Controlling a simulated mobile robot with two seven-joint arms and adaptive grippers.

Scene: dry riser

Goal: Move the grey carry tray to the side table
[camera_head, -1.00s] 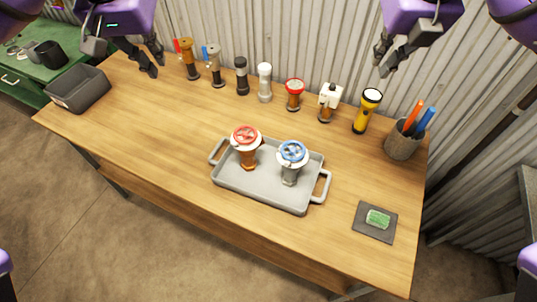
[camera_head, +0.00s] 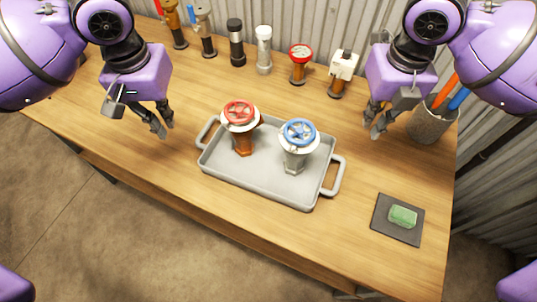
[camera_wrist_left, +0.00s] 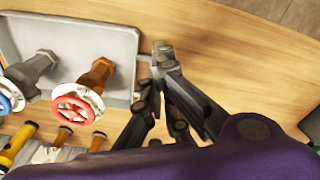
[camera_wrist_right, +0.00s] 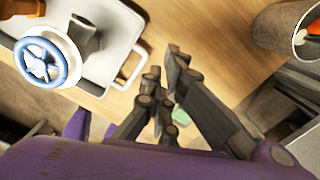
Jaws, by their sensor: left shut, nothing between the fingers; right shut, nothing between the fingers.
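The grey carry tray (camera_head: 255,178) sits on the wooden workbench, with a handle at its left end (camera_head: 205,130) and one at its right end (camera_head: 338,176). A red-wheel valve (camera_head: 240,126) and a blue-wheel valve (camera_head: 297,143) stand upright on it. My left gripper (camera_head: 163,130) is shut and empty, above the bench left of the tray; it shows in the left wrist view (camera_wrist_left: 160,62) beside the handle. My right gripper (camera_head: 374,130) is shut and empty, above the bench right of the tray. The right wrist view shows it (camera_wrist_right: 165,72) apart from the tray's handle.
Several fittings, including a red-topped one (camera_head: 300,64) and a white-topped one (camera_head: 342,72), stand along the bench's back. A cup with pens (camera_head: 428,124) is at the right. A dark mat (camera_head: 384,222) holds a green block (camera_head: 403,216). No side table is identifiable now.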

